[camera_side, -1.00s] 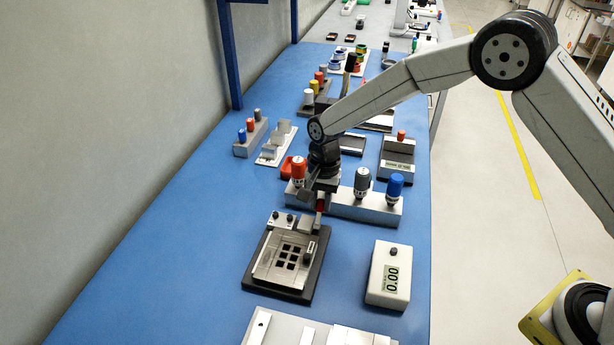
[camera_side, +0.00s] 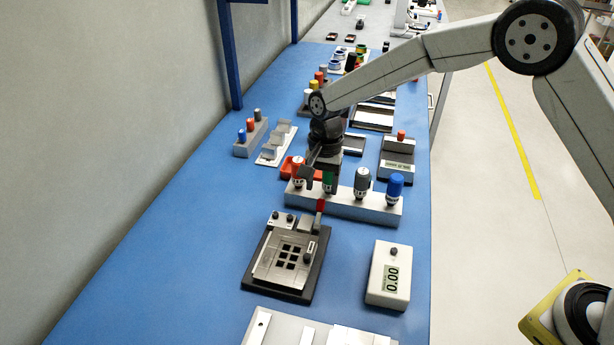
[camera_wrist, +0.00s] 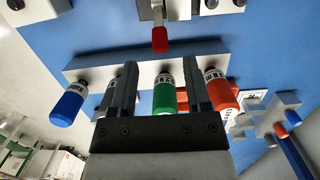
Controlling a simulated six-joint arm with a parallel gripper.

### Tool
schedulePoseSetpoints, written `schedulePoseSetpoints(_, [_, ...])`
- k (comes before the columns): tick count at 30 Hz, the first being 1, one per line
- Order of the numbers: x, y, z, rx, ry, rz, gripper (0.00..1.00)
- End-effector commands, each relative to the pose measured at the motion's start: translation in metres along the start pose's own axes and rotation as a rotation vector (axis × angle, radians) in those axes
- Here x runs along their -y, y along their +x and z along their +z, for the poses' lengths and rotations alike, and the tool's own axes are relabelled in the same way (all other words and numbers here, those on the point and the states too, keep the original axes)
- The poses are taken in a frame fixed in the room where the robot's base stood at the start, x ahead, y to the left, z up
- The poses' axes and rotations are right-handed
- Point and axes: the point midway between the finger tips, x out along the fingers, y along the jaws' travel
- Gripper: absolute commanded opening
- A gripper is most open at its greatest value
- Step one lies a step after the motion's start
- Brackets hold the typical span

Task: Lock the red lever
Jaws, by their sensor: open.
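The red lever (camera_side: 320,205) is a short red tip on a grey arm at the back right corner of the black-framed fixture (camera_side: 309,283). In the wrist view the red lever (camera_wrist: 159,40) shows at the top centre, ahead of the fingers and apart from them. My gripper (camera_side: 320,185) is open and raised just behind the lever, over the grey holder block. In the wrist view the two fingers of my gripper (camera_wrist: 163,90) stand on either side of the green-capped tool. I cannot tell whether they touch any tool.
The grey block (camera_side: 345,207) holds red, green, grey and blue (camera_side: 395,185) capped tools close around my gripper. A white meter (camera_side: 389,275) reading 0.00 stands right of the fixture. The blue mat left of the fixture is clear.

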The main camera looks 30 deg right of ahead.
Motion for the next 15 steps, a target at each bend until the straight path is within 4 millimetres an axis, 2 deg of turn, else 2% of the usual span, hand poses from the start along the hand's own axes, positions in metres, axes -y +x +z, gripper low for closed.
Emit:
schedulePoseSetpoints(6, [0.0,-0.023,0.0,0.0,0.0,-0.001,0.62])
schedulePoseSetpoints(15, [0.0,-0.029,0.0,0.0,-0.001,0.001,0.62])
